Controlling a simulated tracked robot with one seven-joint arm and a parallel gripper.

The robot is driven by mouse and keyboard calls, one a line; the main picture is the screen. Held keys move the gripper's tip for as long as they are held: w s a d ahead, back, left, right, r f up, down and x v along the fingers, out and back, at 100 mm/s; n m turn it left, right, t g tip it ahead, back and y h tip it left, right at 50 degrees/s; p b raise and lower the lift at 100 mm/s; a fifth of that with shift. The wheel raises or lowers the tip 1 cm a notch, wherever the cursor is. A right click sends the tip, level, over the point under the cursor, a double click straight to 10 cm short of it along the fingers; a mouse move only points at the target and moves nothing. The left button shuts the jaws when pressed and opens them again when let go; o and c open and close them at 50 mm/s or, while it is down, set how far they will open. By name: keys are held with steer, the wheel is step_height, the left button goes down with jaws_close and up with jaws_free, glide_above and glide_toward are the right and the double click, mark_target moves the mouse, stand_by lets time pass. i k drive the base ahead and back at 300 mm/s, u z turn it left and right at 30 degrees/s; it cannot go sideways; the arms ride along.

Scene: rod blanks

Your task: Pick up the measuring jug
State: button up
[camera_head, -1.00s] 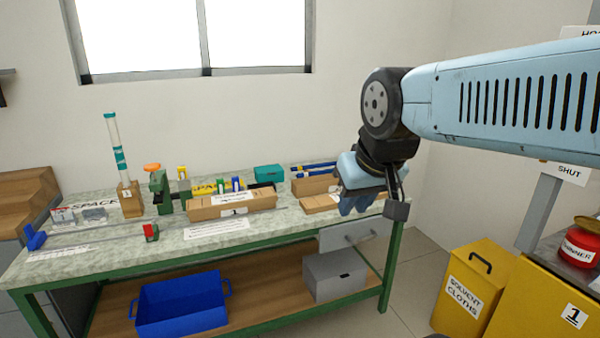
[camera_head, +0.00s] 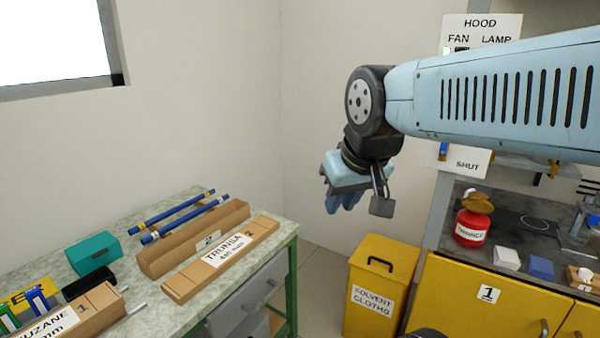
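I cannot make out a measuring jug for certain in the head view. A pale, clear-looking object (camera_head: 592,228) is cut off at the right edge, on the bench under the hood, and I cannot tell what it is. My gripper (camera_head: 345,202) hangs in the air in the middle of the view, in front of the bare wall and apart from both benches.
A red thinner can (camera_head: 472,227) and small blocks stand on the hood bench.

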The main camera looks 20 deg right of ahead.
mark_target(476, 197)
steer(key=z, duration=0.25)
steer(key=i, duration=0.65)
steer(key=z, duration=0.35)
steer(key=k, duration=0.85)
steer(key=z, duration=0.2)
steer(key=i, duration=0.85)
steer(key=z, duration=0.25)
